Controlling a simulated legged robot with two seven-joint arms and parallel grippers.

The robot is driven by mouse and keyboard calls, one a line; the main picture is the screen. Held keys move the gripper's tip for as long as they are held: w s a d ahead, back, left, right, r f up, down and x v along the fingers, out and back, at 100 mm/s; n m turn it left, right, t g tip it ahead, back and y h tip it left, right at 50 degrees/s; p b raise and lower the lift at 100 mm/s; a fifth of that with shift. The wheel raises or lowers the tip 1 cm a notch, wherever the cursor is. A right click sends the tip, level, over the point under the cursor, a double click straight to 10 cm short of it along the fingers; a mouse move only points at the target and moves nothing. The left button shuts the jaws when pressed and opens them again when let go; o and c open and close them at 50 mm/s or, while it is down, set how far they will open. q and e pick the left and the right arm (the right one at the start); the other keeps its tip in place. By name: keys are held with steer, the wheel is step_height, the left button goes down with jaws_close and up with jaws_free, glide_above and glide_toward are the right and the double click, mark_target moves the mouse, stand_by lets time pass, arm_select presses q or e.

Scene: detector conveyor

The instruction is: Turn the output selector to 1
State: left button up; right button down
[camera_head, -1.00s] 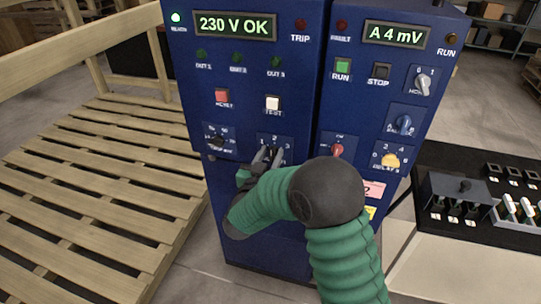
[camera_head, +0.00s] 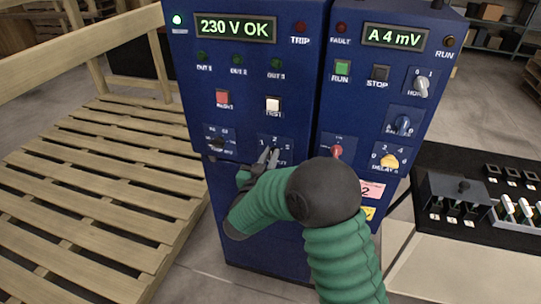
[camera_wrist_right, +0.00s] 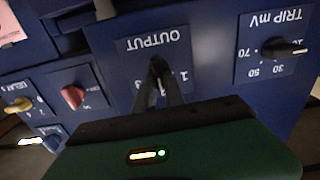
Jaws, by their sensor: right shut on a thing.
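The output selector is a small dark knob (camera_wrist_right: 158,66) on a blue plate marked OUTPUT, seen upside down in the right wrist view. In the head view its plate (camera_head: 286,146) shows the numbers 1, 2 and 3 around the top, and my fingers cover most of the knob. My right gripper (camera_head: 269,156) reaches it from the front, and its fingers (camera_wrist_right: 159,88) are shut on the knob from both sides. Which number the knob points to is hard to tell. The lamps OUT 1, OUT 2 and OUT 3 (camera_head: 237,72) look dark green. My left gripper is not in view.
The trip knob (camera_head: 217,143) sits just left of the selector, and a red knob (camera_head: 336,151) sits to its right. Red and white buttons (camera_head: 273,104) are above. A wooden pallet (camera_head: 90,190) lies left, and a black tray (camera_head: 450,160) stands right.

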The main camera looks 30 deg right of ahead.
steer(key=shift+w+r+n+p, duration=0.1)
steer(key=shift+r+n+p, duration=0.1)
steer(key=shift+n+p, duration=0.35)
steer(key=n+p, duration=0.6)
steer(key=shift+w+a+p, duration=0.2)
steer(key=shift+a+p, duration=0.05)
steer(key=shift+p, duration=0.1)
steer(key=shift+w+a+f+n+p, duration=0.1)
steer(key=shift+f+n+p, duration=0.1)
steer(key=shift+n+p, duration=0.9)
steer(key=shift+w+f+n+p, duration=0.1)
steer(key=shift+f+n+p, duration=0.1)
steer(key=shift+n+p, duration=0.8)
steer(key=shift+n, duration=0.25)
steer(key=c, duration=1.4)
jaws_free()
steer(key=shift+f, duration=0.1)
steer(key=shift+c, duration=0.2)
steer(key=shift+f, duration=0.1)
